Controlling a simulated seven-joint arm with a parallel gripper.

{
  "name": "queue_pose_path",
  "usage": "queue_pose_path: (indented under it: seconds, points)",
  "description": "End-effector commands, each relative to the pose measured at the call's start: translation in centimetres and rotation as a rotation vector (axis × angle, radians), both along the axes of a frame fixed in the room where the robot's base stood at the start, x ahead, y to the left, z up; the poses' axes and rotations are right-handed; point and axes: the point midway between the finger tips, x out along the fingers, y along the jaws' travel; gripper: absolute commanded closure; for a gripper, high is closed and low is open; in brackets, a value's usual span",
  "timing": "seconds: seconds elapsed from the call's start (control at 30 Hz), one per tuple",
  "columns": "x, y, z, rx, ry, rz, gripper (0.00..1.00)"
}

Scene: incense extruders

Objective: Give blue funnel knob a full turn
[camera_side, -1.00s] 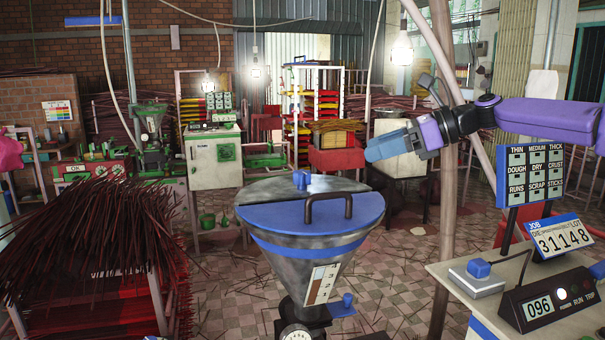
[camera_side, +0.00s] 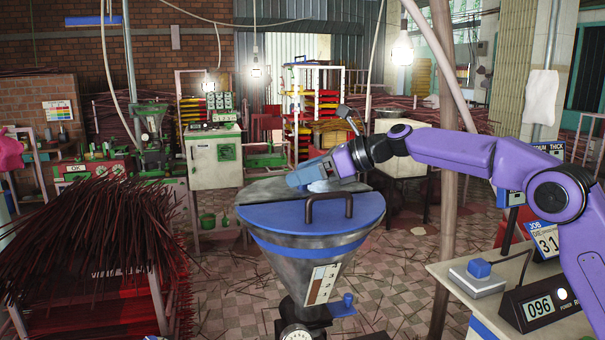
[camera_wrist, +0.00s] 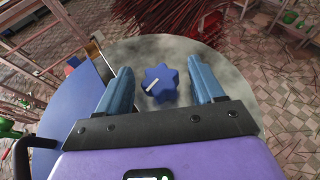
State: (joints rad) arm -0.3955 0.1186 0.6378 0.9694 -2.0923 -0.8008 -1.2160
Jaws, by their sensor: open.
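The blue funnel knob (camera_wrist: 160,84) is star-shaped with a white pointer mark toward its lower left. In the wrist view it stands between the two light-blue fingers of my gripper (camera_wrist: 161,68), with a gap on each side. My gripper (camera_side: 301,178) is open and empty, low over the back of the funnel top in the side view. There the gripper hides the knob. The metal funnel (camera_side: 283,262) has a blue lid (camera_side: 275,216) with a dark arched handle (camera_side: 329,197) near the front.
A bench at right carries a grey box with a blue button (camera_side: 479,268) and a counter reading 096 (camera_side: 540,307). Dark red incense sticks (camera_side: 90,240) fill a rack at left.

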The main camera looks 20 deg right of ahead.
Motion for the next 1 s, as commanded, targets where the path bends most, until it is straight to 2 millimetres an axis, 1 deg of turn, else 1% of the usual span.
queue_pose_path:
  seconds: [0.13, 0.4, 0.43, 0.47, 0.5, 0.57, 0.6, 0.83, 1.0]
  points:
    - [0.31, 0.5, -0.28, 0.0, -0.001, 0.0, 0.33]
    - [0.34, 0.58, -0.29, 0.0, -0.001, 0.0, 0.33]
    - [0.33, 0.58, -0.3, 0.0, -0.001, 0.0, 0.36]
    - [0.33, 0.57, -0.28, 0.0, -0.001, 0.0, 0.46]
    - [0.33, 0.57, -0.29, 0.0, -0.001, 0.0, 0.59]
    - [0.33, 0.57, -0.29, 0.0, -0.001, 0.0, 0.78]
    - [0.33, 0.57, -0.29, 0.0, -0.001, 0.0, 0.84]
    - [0.3, 0.58, -0.28, 0.0, 0.0, -0.012, 0.84]
    - [0.21, 0.66, -0.25, 0.0, 0.0, -0.064, 0.84]
